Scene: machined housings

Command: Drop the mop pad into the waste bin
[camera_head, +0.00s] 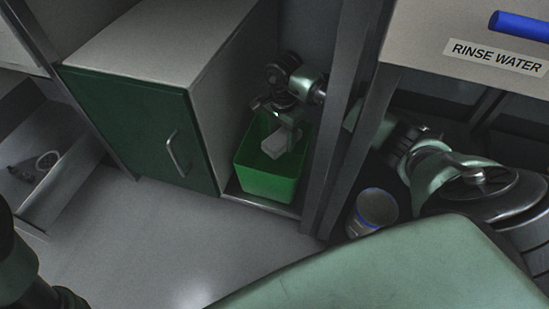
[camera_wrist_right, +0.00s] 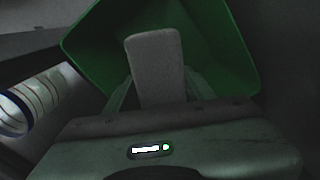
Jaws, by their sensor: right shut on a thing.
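The green waste bin (camera_head: 268,184) stands upright in the gap between a cabinet and a dark post. My right gripper (camera_head: 284,128) is shut on the pale grey mop pad (camera_head: 276,145) and holds it over the bin's open top. In the right wrist view the pad (camera_wrist_right: 155,60) hangs out between the fingers (camera_wrist_right: 160,98), with the green bin (camera_wrist_right: 90,45) around and behind it. Whether the pad touches the bin inside cannot be told. My left gripper is not in view; only dark arm parts show at lower left.
A cabinet with a green door (camera_head: 135,125) stands left of the bin, and a dark post (camera_head: 338,130) right of it. A blue-rimmed container (camera_head: 377,207) stands on the floor farther right. A grey open tray (camera_head: 75,180) is at far left. The middle floor is clear.

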